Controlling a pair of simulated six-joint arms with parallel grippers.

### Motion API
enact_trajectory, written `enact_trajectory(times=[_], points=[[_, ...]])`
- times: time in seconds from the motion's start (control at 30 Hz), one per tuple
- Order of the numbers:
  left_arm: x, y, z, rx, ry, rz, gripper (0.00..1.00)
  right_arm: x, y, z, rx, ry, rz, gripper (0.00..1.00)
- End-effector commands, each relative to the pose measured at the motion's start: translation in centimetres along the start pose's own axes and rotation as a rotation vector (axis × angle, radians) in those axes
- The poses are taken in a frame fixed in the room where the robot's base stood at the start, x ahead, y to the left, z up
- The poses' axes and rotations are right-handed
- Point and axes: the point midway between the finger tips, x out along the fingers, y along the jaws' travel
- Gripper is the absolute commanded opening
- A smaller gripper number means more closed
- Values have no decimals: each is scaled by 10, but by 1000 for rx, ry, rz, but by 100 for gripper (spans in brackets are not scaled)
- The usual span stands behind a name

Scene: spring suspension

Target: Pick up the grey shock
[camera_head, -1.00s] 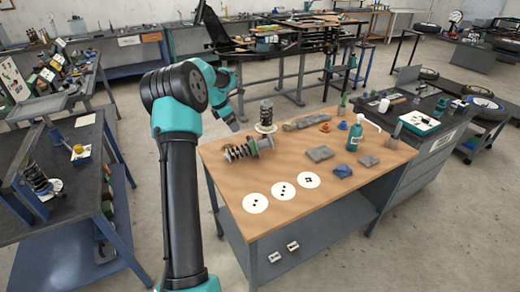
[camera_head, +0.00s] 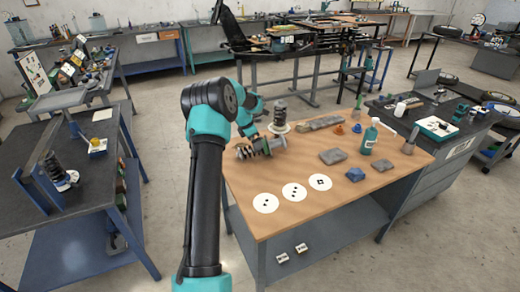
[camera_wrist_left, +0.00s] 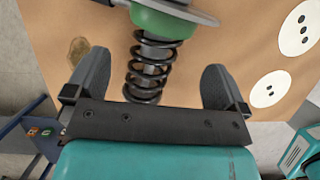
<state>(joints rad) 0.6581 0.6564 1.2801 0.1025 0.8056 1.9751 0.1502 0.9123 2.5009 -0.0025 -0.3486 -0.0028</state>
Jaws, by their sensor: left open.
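A shock with a dark coil spring, grey metal parts and a green spring seat lies on its side on the wooden workbench (camera_head: 330,195), near its far left corner; in the head view its spring (camera_head: 250,150) shows just below my left gripper (camera_head: 254,136). In the left wrist view the lying shock's spring (camera_wrist_left: 148,75) runs between the two spread fingers of my left gripper (camera_wrist_left: 157,64), which is open; no clear contact shows. The green seat (camera_wrist_left: 160,25) is at the top of that view. A second shock with a grey spring (camera_head: 280,112) stands upright just behind. My right gripper is out of view.
Three white marked discs (camera_head: 293,191) lie along the bench's front. A green bottle (camera_head: 370,138), a blue lump (camera_head: 355,174) and grey blocks (camera_head: 333,156) stand further right. A left side bench (camera_head: 50,215) holds another spring unit (camera_head: 57,168). The middle front of the workbench is mostly clear.

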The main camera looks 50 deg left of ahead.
Motion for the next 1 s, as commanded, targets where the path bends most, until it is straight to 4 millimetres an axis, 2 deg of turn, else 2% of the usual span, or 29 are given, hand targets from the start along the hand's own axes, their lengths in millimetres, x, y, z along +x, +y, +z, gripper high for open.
enact_trajectory(times=[0.1, 0.47, 0.57, 0.8, 1.0], points=[[7, 0, 0, 0, 0, 0, 100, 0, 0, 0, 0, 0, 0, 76], [10, 0, 0, 0, 0, 0, 100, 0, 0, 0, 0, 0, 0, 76], [17, 1, 0, 0, 0, 0, 100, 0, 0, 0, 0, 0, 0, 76], [50, 2, 1, 0, 1, -1, 100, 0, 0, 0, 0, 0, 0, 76], [60, 2, 1, 0, 0, 1, 100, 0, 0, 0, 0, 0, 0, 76]])
